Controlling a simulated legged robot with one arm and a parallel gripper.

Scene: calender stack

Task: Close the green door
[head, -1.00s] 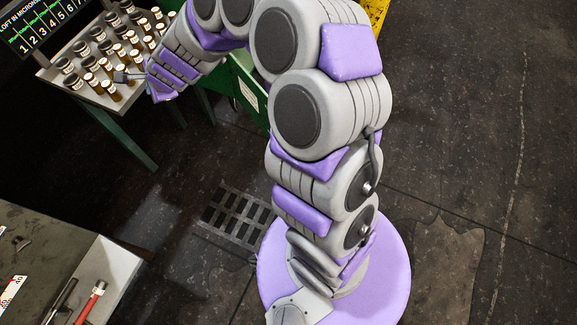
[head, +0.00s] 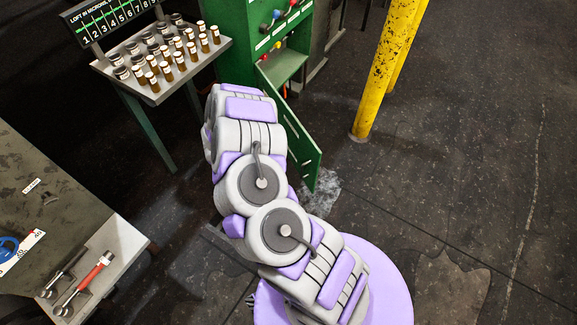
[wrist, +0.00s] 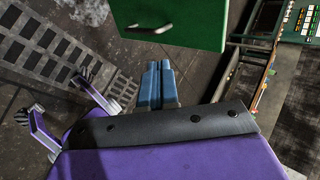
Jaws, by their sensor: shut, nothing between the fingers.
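The green door (head: 301,145) stands open on the front of the green cabinet (head: 234,28) in the head view, and my arm hides part of it. In the wrist view a green panel, apparently the same door (wrist: 205,20), fills the top middle, with a metal handle (wrist: 150,28) near its edge. My gripper (wrist: 158,68) shows there as two blue fingers side by side, shut and empty. The tips lie just below the panel's edge in the picture, and I cannot tell if they touch it. My arm hides the gripper in the head view.
Coloured-handled tools (head: 277,18) sit inside the open cabinet. A yellow post (head: 382,75) stands to its right. A table of small jars (head: 160,62) is on the left, a workbench (head: 60,205) at lower left. The floor at right is clear.

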